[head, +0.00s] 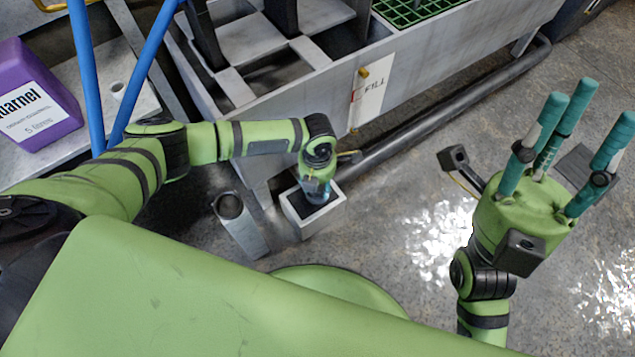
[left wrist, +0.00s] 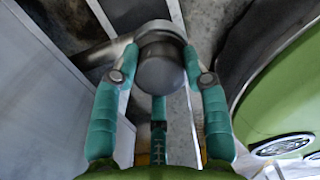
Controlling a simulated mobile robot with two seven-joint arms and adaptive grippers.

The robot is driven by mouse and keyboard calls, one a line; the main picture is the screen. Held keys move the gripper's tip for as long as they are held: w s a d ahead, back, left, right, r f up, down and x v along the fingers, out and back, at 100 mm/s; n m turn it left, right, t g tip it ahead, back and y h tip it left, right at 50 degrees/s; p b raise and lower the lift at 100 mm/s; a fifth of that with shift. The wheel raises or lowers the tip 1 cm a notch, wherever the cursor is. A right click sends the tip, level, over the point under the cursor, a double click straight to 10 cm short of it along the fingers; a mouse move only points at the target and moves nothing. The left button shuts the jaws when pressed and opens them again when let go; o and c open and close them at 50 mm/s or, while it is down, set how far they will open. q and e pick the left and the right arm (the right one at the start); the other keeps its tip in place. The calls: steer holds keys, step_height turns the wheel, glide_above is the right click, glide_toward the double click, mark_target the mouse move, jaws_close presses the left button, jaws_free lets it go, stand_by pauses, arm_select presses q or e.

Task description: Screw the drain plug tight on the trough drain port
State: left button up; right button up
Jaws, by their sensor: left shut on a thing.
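In the left wrist view, a round dark grey metal piece, apparently the drain plug (left wrist: 160,66), sits between the teal fingers of my left gripper (left wrist: 160,75). The gripper is shut on it. A grey metal pipe (left wrist: 105,50) runs behind it, and its join with the plug is hidden. In the head view my left gripper (head: 317,188) points down at the trough's near lower corner, hiding the plug and drain port. The grey trough (head: 440,60) stands above and behind. My right gripper (head: 562,150) is open and empty, its teal fingers spread upward, away from the trough.
A small open grey box (head: 322,218) is on the floor beneath my left gripper. A grey post-like piece with a round top (head: 240,225) stands left of it. A dark pipe (head: 440,115) runs along the trough's base. A purple jug (head: 35,100) and blue frame (head: 88,75) are left.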

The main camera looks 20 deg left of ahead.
arm_select(q)
steer(key=m, duration=0.2)
steer(key=shift+w+m+b, duration=0.1)
steer(key=shift+m+b, duration=0.2)
steer(key=shift+f+m+b, duration=0.2)
steer(key=shift+m+b, duration=0.3)
steer(key=shift+m, duration=0.2)
steer(key=b, duration=0.2)
steer(key=shift+w+r+m+b, duration=0.1)
steer(key=shift+w+m+b, duration=0.1)
steer(key=shift+m+b, duration=0.15)
steer(key=shift+s+r+m+b, duration=0.15)
steer(key=shift+m+b, duration=0.1)
steer(key=shift+b, duration=0.45)
steer(key=o, duration=1.3)
steer(key=shift+s, duration=0.1)
steer(key=shift+c, duration=0.2)
steer(key=shift+c, duration=0.4)
